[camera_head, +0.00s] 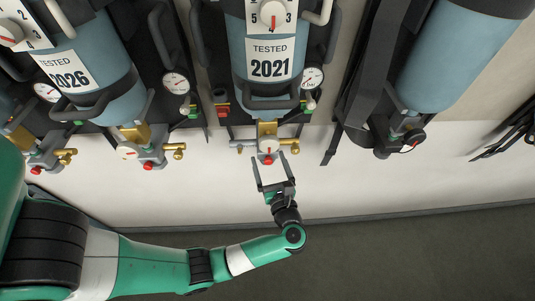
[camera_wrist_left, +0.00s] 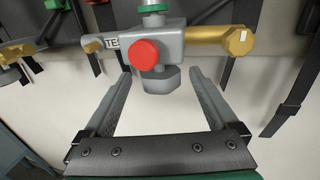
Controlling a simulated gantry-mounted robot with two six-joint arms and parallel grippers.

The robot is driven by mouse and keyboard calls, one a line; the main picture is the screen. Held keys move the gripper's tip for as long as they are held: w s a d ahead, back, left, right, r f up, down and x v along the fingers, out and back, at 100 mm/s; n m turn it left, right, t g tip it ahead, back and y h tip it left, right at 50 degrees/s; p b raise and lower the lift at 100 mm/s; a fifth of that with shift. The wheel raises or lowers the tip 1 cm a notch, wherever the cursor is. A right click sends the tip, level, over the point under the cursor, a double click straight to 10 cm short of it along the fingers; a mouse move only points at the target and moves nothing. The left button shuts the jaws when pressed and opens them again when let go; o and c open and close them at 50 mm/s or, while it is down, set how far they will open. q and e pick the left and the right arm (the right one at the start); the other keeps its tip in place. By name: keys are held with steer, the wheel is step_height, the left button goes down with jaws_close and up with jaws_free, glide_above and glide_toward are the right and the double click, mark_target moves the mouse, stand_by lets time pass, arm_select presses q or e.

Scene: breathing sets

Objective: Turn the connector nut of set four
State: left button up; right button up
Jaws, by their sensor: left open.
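The middle breathing set has a blue cylinder (camera_head: 265,45) labelled TESTED 2021. A grey valve body (camera_head: 268,145) with a red knob (camera_head: 268,160) hangs at its lower end. In the left wrist view, a grey hexagonal nut (camera_wrist_left: 158,80) sits under the red knob (camera_wrist_left: 145,54), and a brass arm ends at the right in a hexagonal brass nut (camera_wrist_left: 238,40). My left gripper (camera_head: 271,160) is open just below this valve. In its wrist view the fingers stand apart on either side of the grey nut, with gaps on both sides. I cannot read which set is number four. My right gripper is out of view.
A set labelled 2026 (camera_head: 85,70) hangs at the left, with brass and grey fittings (camera_head: 150,150) beneath. Another blue cylinder (camera_head: 455,60) hangs at the right. Round gauges (camera_head: 312,77) and straps hang between them. The pale wall (camera_head: 400,185) below the sets is clear.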

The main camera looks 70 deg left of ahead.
arm_select(q)
steer(key=shift+w+a, duration=0.15)
steer(key=shift+a, duration=0.9)
steer(key=c, duration=1.4)
